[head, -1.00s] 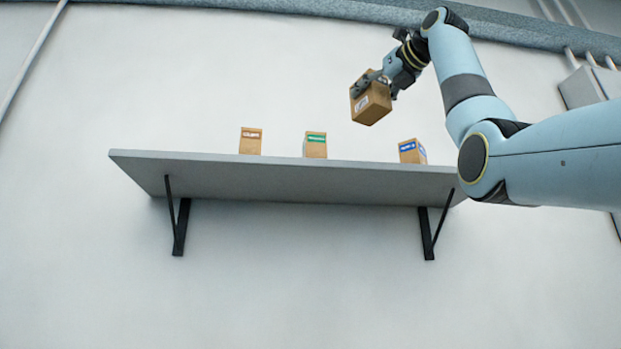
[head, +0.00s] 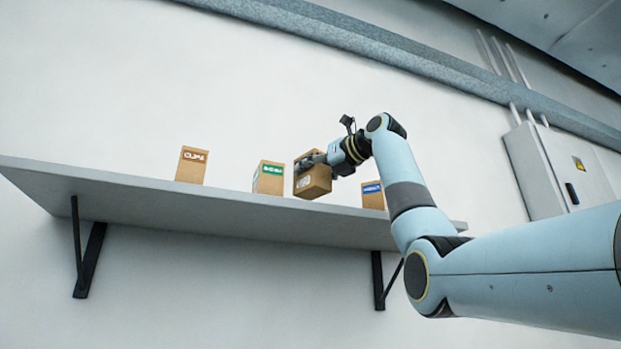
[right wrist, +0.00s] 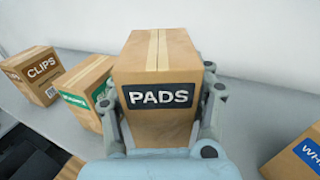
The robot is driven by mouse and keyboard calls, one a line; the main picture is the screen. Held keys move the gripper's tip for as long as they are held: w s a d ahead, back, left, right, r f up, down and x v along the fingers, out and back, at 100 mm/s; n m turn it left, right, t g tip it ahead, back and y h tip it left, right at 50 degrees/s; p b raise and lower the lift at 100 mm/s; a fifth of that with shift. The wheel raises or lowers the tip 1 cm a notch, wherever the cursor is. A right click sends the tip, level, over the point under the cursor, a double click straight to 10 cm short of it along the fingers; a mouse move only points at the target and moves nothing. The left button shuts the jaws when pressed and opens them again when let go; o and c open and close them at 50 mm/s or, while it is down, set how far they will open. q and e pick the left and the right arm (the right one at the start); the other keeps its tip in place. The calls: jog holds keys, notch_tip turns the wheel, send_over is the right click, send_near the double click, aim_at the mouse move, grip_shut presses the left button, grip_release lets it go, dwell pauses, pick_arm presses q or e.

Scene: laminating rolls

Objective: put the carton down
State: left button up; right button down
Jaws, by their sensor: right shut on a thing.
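The held carton (head: 312,182) is brown cardboard. In the right wrist view the same carton (right wrist: 158,50) stands upright with a dark "PADS" label facing my wrist. My right gripper (head: 308,163) is shut on it, with a finger on each side. The carton is at the shelf (head: 230,206), between a green-label carton (head: 268,178) and a blue-label carton (head: 373,195). Its base is very near the shelf top; I cannot tell whether it touches. My left gripper is in neither view.
A carton labelled "CLIPS" (right wrist: 40,68) stands farther left on the shelf. The green-label carton is close to the held one's left; a wider gap lies toward the blue-label one. A grey wall cabinet (head: 560,170) is at the right.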

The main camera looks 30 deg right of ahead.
aim_at(313, 196)
jog(key=shift+w+d+f, duration=0.25)
jog(key=shift+w+f, duration=0.2)
jog(key=shift+w, duration=0.1)
notch_tip(313, 196, down, 4)
jog(key=shift+r+p, duration=0.25)
jog(key=shift+p, duration=0.1)
jog(key=shift+d+f, duration=0.1)
jog(key=shift+f, duration=0.1)
jog(key=shift+s, duration=0.1)
jog(key=c, duration=0.5)
grip_release()
jog(key=shift+f, duration=0.1)
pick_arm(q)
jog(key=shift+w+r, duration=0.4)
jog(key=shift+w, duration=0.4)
